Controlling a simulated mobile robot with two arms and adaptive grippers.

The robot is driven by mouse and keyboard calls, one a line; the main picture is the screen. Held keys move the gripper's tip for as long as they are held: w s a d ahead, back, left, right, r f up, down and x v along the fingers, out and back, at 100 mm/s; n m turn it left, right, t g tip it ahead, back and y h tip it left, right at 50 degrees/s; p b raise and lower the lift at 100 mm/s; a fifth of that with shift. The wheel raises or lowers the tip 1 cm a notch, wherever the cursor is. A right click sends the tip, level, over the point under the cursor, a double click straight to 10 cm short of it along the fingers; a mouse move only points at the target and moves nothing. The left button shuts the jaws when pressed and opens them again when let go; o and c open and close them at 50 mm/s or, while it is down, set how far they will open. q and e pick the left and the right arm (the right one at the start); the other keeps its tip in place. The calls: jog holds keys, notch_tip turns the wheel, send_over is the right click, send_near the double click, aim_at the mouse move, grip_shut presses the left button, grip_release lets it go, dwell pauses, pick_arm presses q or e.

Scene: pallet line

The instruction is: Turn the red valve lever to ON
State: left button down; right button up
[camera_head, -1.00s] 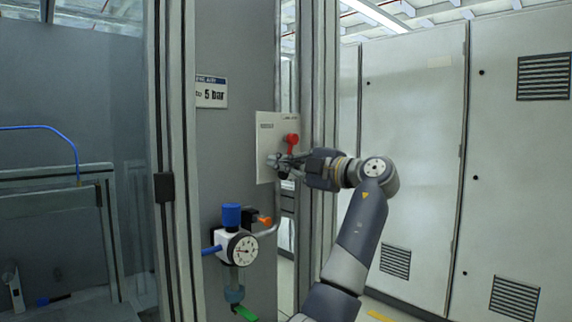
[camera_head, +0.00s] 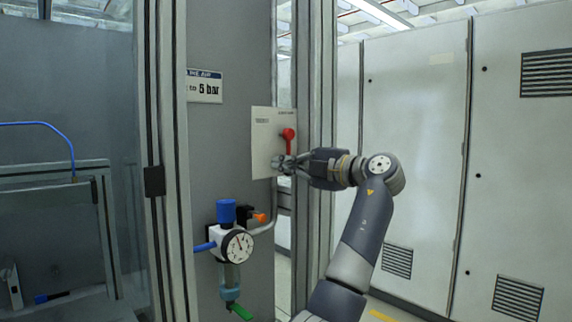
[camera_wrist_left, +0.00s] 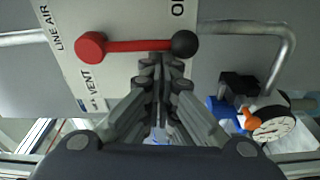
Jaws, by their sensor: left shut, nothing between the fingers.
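The red valve lever (camera_head: 288,138) is on a white panel on the grey column. In the head view its handle hangs down from the red round hub. In the left wrist view the red bar (camera_wrist_left: 135,45) runs from the hub at left to a black ball knob (camera_wrist_left: 184,43) at right. My left gripper (camera_head: 276,163) is just below the lever, its fingers shut and empty. In the wrist view the fingertips (camera_wrist_left: 160,66) are just below the bar near the knob; I cannot tell whether they touch it. My right gripper is not in view.
Below the panel, a pressure gauge (camera_head: 237,246) with a blue-topped regulator (camera_head: 226,212) and a bent grey pipe is mounted on the column. A "5 bar" sign (camera_head: 204,87) is above left. Tall grey cabinets (camera_head: 415,130) stand at the right. A vertical frame post (camera_head: 323,90) stands close to my gripper.

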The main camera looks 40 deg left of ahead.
pick_arm(q)
jog(key=d, duration=1.2)
jog(key=shift+w, duration=0.35)
